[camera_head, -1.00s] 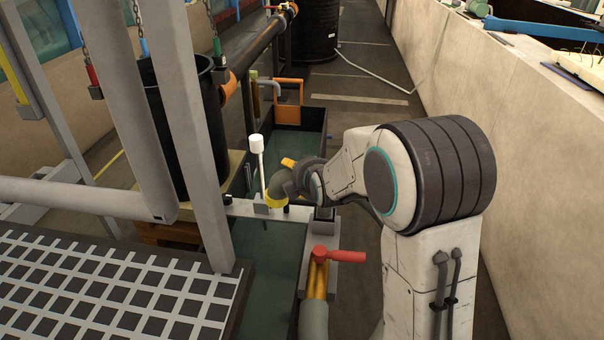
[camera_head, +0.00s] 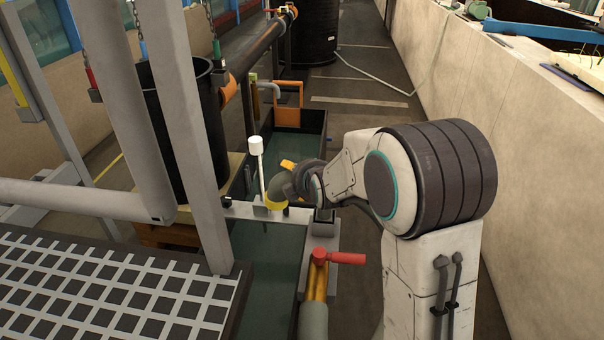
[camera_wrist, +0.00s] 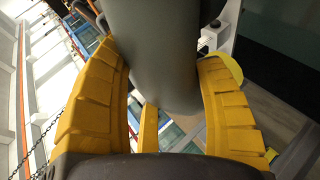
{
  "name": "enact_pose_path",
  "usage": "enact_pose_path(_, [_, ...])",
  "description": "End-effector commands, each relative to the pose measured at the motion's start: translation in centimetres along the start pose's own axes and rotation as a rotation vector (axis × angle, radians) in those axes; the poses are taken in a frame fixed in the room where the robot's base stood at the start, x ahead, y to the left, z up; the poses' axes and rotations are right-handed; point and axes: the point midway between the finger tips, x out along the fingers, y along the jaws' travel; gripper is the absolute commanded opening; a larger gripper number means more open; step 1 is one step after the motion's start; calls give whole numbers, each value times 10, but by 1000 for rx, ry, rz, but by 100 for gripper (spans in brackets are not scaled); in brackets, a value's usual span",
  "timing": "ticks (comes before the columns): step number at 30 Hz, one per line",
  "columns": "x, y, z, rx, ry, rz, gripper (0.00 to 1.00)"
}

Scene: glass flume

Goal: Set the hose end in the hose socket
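The grey, bent hose end (camera_head: 281,187) is in my gripper (camera_head: 289,177) above the pale crossbar of the water channel. In the wrist view, my gripper's yellow fingers (camera_wrist: 155,95) lie on both sides of a thick grey tube (camera_wrist: 153,45), which is the hose end. A yellow ring (camera_head: 276,204) sits at the hose end's lower edge, beside a white-capped post. I cannot tell whether this ring is the hose socket or a collar on the hose, nor whether the end is inside anything. One orange-yellow fingertip shows above the hose in the head view.
The white-capped post (camera_head: 256,160) stands close left of the hose end. A red-handled valve (camera_head: 338,257) is in front, on a yellow pipe. An orange frame (camera_head: 288,92) stands behind. A grating (camera_head: 110,295) lies front left; a concrete wall (camera_head: 500,110) runs along the right.

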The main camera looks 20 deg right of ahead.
Motion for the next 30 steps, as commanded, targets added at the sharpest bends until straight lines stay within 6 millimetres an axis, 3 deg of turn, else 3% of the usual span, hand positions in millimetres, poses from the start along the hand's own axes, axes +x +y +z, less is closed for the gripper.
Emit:
enact_pose_path(1, [6,-8,2,0,1,6,70])
enact_pose_path(9, [6,-9,2,0,0,2,93])
enact_pose_path(20, [3,-11,3,1,-1,-4,93])
enact_pose_path(30, [-32,-7,2,1,0,2,93])
